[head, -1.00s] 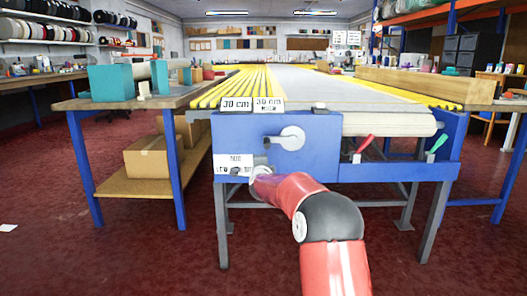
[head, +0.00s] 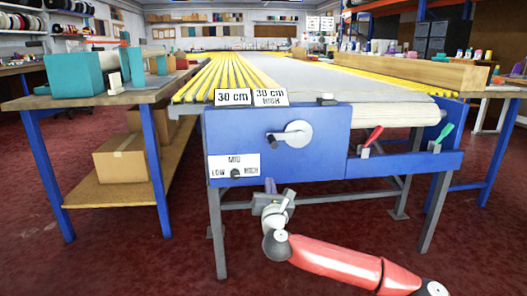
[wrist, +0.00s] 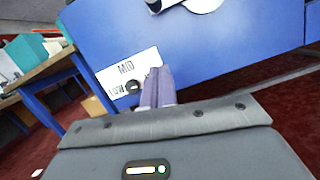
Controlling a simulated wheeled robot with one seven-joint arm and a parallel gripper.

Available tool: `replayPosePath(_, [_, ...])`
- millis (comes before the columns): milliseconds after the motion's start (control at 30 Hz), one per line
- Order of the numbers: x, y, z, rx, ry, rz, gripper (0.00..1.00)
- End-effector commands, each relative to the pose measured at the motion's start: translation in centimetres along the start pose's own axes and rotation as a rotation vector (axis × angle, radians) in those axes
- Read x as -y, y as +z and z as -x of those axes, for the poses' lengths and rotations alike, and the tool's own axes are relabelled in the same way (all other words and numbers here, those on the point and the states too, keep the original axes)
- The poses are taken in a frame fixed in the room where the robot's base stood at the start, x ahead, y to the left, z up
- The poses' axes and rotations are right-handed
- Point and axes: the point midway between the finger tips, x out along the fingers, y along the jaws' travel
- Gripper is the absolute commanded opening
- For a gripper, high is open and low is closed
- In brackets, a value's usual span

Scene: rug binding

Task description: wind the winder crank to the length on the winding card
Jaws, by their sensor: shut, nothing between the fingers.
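The winder crank (head: 297,134) is a pale grey disc and arm on the blue front panel; its dark knob points left. Its lower edge shows at the top of the wrist view (wrist: 203,4). Two white cards stand on the panel's top edge: one reads "30 cm" (head: 233,97), the other "30 cm HIGH" (head: 270,97). A white LOW/MID/HIGH plate with a black selector knob (head: 235,173) is at the panel's lower left; which mark it points to is unclear. My gripper (head: 270,186) is shut and empty, below the crank and right of the plate. Its fingers show in the wrist view (wrist: 157,85).
A red lever (head: 371,139) and a green lever (head: 441,137) stand on the blue rail at right. A wooden side table (head: 110,96) with teal blocks is at left, a cardboard box (head: 122,158) on its shelf. Open red floor lies in front.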

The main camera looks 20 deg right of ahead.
Motion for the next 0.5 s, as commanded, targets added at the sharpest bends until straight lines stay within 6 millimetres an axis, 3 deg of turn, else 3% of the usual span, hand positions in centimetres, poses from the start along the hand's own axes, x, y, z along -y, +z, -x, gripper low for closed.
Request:
replayPosePath(167, [0.4,0.6,-1.1,0.013,-0.01,-0.017,0.0])
replayPosePath(500, [0.4,0.6,-8.1,0.011,-0.01,-0.014,0.0])
